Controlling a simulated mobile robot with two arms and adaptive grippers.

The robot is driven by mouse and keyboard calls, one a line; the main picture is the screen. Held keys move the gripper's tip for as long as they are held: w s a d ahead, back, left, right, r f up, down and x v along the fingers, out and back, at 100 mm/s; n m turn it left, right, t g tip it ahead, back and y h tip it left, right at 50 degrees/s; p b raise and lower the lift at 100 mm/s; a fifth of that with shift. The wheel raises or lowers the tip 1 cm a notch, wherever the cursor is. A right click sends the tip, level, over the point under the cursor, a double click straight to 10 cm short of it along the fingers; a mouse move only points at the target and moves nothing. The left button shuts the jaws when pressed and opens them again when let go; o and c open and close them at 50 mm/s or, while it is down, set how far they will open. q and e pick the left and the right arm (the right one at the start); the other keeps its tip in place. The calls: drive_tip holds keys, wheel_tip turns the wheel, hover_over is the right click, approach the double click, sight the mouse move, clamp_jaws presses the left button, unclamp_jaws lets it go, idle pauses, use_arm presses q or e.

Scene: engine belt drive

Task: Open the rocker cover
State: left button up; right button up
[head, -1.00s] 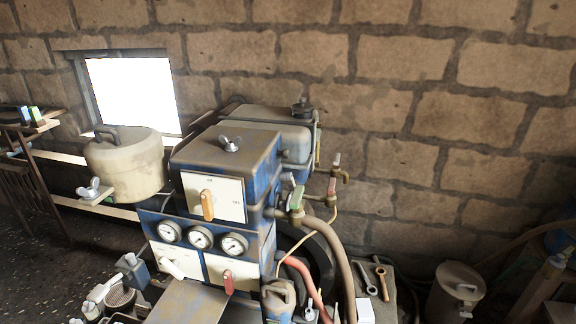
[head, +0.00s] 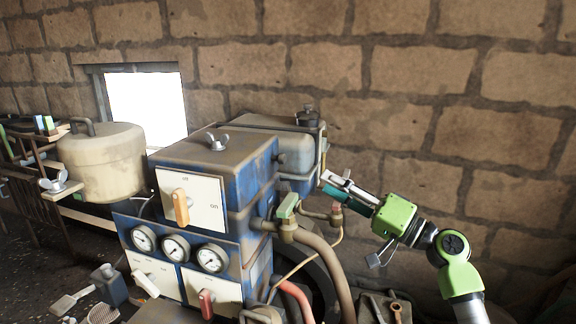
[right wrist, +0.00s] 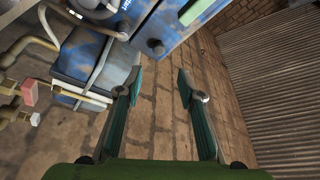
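A blue engine block with a dusty grey-brown top (head: 235,158) stands in the middle of the head view. This top looks like the rocker cover and sits closed on the block. A wing nut (head: 217,142) stands on it. My right gripper (head: 335,184), green with teal fingers, is raised to the right of the engine, apart from the cover. In the right wrist view its two fingers (right wrist: 160,84) are spread with nothing between them. The blue engine side shows beyond them. My left gripper is not in view.
A beige tank (head: 102,165) stands left of the engine, with another wing nut (head: 54,183) beside it. A blue-grey tank (head: 290,150) sits behind the cover. Valves and pipes (head: 290,228) stick out on the right. A brick wall (head: 420,120) closes the back.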

sight(285, 160)
drive_tip(key=p+x, duration=0.4)
drive_tip(key=x, duration=0.8)
drive_tip(key=shift+w+a+p, duration=0.1)
drive_tip(key=shift+p, duration=0.2)
drive_tip(key=shift+w+a, duration=0.3)
drive_tip(key=shift+a, duration=0.05)
clamp_jaws()
